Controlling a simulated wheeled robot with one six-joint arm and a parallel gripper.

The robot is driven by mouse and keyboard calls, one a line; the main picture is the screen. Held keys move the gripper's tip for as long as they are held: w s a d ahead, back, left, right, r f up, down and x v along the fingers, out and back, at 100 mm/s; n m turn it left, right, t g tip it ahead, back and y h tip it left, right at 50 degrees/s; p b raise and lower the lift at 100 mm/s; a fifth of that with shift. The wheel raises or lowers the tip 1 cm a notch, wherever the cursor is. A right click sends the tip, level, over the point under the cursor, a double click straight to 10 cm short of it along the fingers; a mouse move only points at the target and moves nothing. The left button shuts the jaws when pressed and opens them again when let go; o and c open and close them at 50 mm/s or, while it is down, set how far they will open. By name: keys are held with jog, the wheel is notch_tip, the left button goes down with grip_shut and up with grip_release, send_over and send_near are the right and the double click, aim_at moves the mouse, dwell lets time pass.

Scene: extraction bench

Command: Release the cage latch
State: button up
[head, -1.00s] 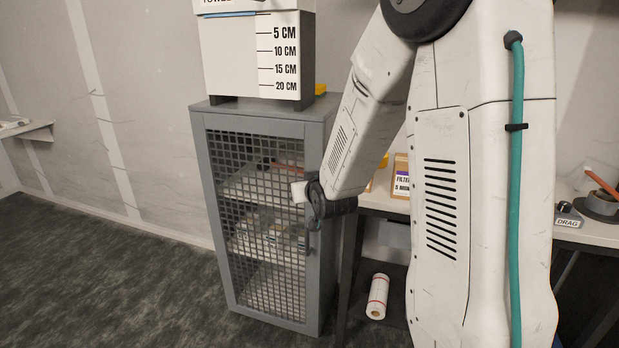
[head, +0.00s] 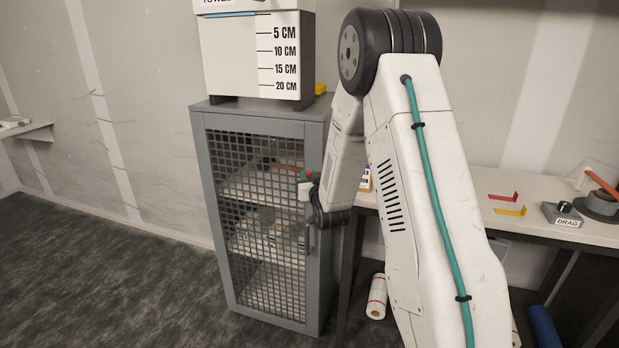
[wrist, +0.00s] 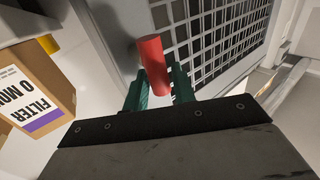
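The grey cage (head: 318,140) stands left of the bench with its mesh door (head: 255,215) shut in its frame. A red cylinder (wrist: 153,62), which looks like the latch handle, stands out by the door's frame in the wrist view. In the head view only a small bit of it shows at the door's right edge, by my gripper (head: 304,177). In the wrist view my gripper's green fingers (wrist: 158,88) lie close on both sides of the red cylinder and appear shut on it. The latch's base is hidden.
A white box with a centimetre scale (head: 235,55) stands on the cage. A filter carton (wrist: 35,100) is close at left in the wrist view. The bench (head: 535,220) carries a DRAG block (head: 562,214). A white roll (head: 377,297) is on the floor. Floor left of the cage is clear.

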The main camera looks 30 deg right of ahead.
jog(key=shift+w, duration=0.2)
grip_shut()
